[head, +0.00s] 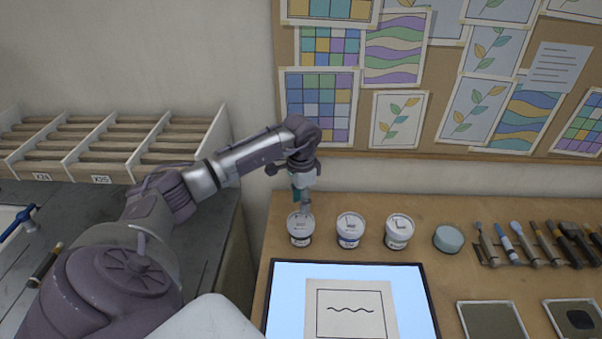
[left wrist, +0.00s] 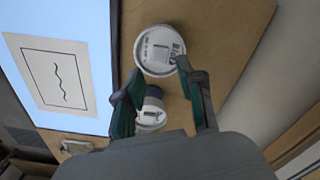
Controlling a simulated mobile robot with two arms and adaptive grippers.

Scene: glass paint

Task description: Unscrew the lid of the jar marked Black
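Three white lidded jars stand in a row on the wooden table in the head view: a left one (head: 300,230), a middle one (head: 350,231) and a right one (head: 398,233). Their markings are too small to read surely. My left gripper (head: 303,205) points down over the left jar. In the left wrist view my left gripper (left wrist: 160,72) has its fingers apart, with a white jar lid (left wrist: 158,52) at the fingertips. Whether they touch it I cannot tell. Another jar (left wrist: 151,112) shows between the fingers. My right gripper is not in view.
A lit panel (head: 413,290) with a wavy-line drawing (head: 350,322) lies in front of the jars. A teal round pot (head: 448,239), a rack of brushes and tools (head: 530,260) and dark trays (head: 490,322) are to the right. A wall stands behind.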

